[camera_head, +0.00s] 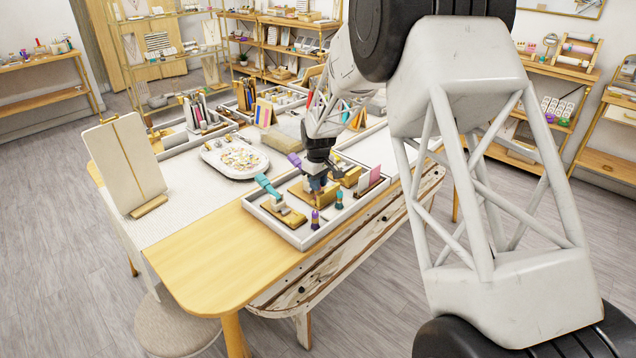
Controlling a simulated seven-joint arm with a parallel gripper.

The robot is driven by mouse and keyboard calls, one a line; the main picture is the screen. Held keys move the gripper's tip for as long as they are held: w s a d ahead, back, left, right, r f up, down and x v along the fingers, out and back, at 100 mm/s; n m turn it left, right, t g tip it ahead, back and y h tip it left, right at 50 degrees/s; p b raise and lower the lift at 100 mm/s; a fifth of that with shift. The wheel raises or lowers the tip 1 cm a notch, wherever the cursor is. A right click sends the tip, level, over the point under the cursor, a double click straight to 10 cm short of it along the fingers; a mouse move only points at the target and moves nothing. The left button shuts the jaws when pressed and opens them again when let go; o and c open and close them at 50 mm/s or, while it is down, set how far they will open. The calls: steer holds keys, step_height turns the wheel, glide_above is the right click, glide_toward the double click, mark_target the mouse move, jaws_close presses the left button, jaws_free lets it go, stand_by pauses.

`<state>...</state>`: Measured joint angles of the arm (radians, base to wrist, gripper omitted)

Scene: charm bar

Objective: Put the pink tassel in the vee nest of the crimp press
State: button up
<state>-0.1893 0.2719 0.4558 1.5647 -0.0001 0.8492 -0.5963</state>
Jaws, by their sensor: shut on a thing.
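My gripper (317,186) points down over the white-rimmed tray (303,240) at the near right of the table. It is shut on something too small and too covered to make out. I cannot pick out the pink tassel. A purple handle (294,160) shows behind and left of the gripper. I cannot tell which of these belongs to the crimp press, and its vee nest is not discernible.
A small purple-topped item (315,218) and a teal one (339,200) stand near the tray's front. A white plate of charms (234,158) and a necklace stand (124,160) are left. The wooden table end (225,252) is clear.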

steer(key=shift+f, duration=0.15)
stand_by(0.3)
steer(key=o, duration=0.9)
steer(key=shift+r, duration=3.9)
